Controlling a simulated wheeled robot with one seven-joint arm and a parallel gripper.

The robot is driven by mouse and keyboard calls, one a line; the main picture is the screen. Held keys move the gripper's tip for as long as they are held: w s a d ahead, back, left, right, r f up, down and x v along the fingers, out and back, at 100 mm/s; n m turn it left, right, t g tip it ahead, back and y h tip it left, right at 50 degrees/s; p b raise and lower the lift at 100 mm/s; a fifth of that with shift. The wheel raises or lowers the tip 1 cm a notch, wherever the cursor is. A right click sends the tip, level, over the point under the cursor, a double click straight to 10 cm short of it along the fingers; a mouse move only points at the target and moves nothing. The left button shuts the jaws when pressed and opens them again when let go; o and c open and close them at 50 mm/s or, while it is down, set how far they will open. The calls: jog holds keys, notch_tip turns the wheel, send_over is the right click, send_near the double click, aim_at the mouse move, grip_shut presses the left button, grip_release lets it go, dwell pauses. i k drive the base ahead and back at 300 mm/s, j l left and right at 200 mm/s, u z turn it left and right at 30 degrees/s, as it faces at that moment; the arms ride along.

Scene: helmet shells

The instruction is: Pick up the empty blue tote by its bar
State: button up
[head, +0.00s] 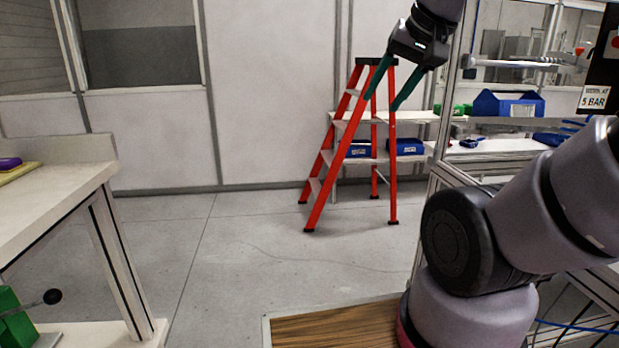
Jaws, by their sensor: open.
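A blue tote (488,104) with raised, peaked ends and a pale label on its front stands on the shelf unit at the right. A bar seems to run between its ends; its inside is hidden, so I cannot tell whether it is empty. My gripper (380,104) hangs at the upper middle, its two green fingers spread apart and empty. In the picture it is left of the tote, apart from it, and overlaps the ladder.
An orange stepladder (326,188) stands in front of shelves holding small blue bins (405,147). A metal frame post (444,110) rises between my gripper and the tote. A white workbench (55,205) is at the left. The middle floor is clear.

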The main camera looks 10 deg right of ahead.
aim_at(486, 103)
jog(key=i+z, duration=0.3)
jog(key=i, duration=0.15)
jog(key=i+j+z, duration=0.2)
jog(key=i+z, duration=0.15)
jog(key=i+j+z, duration=0.3)
jog(key=i, duration=0.25)
jog(key=i+j+z, duration=0.95)
jog(key=j+z, duration=0.15)
jog(key=i+j+z, duration=0.25)
jog(key=j, duration=0.2)
jog(key=j+z, duration=0.25)
jog(key=i+j, duration=0.45)
jog(key=j, duration=0.1)
